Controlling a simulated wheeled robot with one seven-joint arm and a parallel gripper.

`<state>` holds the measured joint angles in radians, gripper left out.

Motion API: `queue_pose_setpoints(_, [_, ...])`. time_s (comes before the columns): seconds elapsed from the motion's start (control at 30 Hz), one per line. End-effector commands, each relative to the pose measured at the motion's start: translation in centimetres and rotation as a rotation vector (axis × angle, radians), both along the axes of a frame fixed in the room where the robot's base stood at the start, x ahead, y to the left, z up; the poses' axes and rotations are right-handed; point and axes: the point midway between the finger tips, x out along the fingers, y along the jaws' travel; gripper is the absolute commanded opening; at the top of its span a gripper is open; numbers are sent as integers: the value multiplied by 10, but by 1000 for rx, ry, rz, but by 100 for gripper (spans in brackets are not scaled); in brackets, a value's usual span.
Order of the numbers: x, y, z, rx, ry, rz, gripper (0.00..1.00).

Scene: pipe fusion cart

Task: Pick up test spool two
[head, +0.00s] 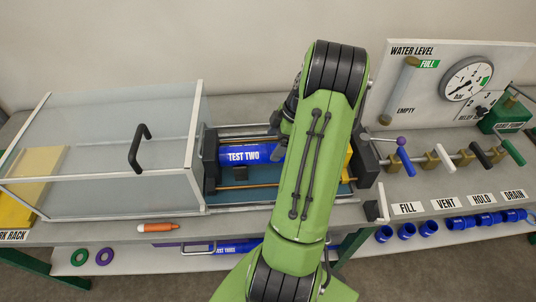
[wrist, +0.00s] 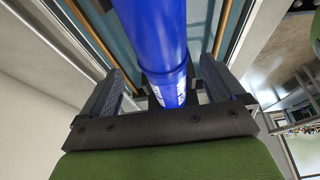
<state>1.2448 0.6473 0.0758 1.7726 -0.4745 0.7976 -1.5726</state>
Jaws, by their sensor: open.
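Test spool two (head: 243,154) is a blue pipe with a white "TEST TWO" label. It lies lengthwise in the test bed between dark end blocks, and my green arm hides its right part in the head view. In the wrist view the blue spool (wrist: 155,35) runs between the two dark fingers of my gripper (wrist: 163,78). The fingers are apart, one on each side of the spool, with gaps visible. How deep the spool sits between them is unclear. My gripper is mostly hidden behind my arm in the head view.
A clear guard with a black handle (head: 139,148) stands left of the spool. Valves labelled fill, vent, hold and drain (head: 513,194) and a gauge (head: 467,77) are at right. An orange marker (head: 157,228) lies on the front edge. Test spool three (head: 228,248) is below.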

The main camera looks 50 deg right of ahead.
Motion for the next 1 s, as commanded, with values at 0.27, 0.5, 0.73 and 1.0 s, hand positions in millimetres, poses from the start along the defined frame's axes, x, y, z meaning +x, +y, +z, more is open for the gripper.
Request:
queue_pose_setpoints(0.27, [12, 15, -43, 3, 2, 2, 96])
queue_pose_setpoints(0.5, [14, 16, -49, 0, 0, 0, 96])
queue_pose_setpoints(0.73, [14, 16, -49, 0, 0, -1, 67])
queue_pose_setpoints(1.0, [14, 16, -49, 0, 0, -1, 26])
